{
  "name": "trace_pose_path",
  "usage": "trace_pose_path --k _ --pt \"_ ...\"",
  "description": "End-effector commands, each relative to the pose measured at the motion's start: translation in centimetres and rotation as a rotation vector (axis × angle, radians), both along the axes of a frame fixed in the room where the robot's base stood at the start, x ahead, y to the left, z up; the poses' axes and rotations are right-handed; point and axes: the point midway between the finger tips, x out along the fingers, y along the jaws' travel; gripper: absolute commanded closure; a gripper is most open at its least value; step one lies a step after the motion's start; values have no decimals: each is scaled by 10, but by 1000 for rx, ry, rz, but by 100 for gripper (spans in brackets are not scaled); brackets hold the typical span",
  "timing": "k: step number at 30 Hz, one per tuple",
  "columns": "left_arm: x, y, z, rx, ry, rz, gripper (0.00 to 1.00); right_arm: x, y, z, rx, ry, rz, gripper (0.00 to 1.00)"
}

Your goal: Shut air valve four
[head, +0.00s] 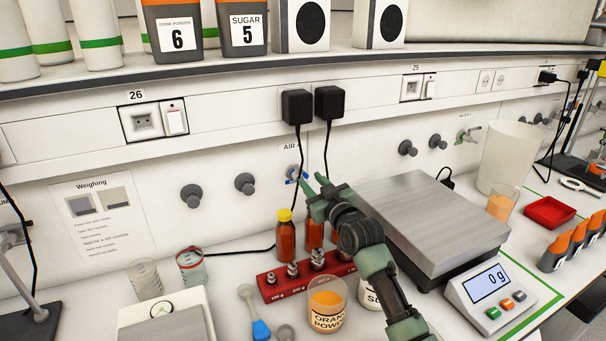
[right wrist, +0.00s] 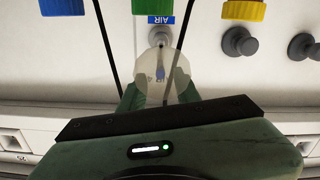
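The air valve (head: 293,172) is on the white wall panel under a label reading AIR, its number hidden in the head view. It has a grey body and a blue part. My right gripper (head: 312,185) is just in front of it with its fingers apart. In the right wrist view the valve (right wrist: 160,42) shows below a blue AIR tag, and a blue lever (right wrist: 172,78) points between the fingers of the right gripper (right wrist: 160,92). A pale translucent disc with blurred lettering lies around the lever. I cannot tell whether the fingers touch it. My left gripper is not in view.
Black plugs (head: 297,107) hang cables close beside the valve. Dark knobs (head: 245,183) are to its left. Orange bottles (head: 286,236), a red weight block (head: 271,291) and a large scale (head: 432,218) stand on the bench below.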

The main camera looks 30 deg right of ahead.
Motion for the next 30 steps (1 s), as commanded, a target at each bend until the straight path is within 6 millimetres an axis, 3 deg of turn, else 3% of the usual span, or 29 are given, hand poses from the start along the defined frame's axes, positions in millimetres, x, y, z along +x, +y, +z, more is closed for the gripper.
trace_pose_path --k 6,12,24,28,30 --pt "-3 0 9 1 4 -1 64 33 -1 3 1 1 1 68" --pt "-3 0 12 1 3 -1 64 52 -3 1 0 0 1 68" --pt "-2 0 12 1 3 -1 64 57 -3 0 -1 0 1 68" --pt "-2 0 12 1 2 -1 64 57 -3 0 -1 0 1 100" --pt "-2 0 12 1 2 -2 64 57 -3 0 -1 0 1 100"
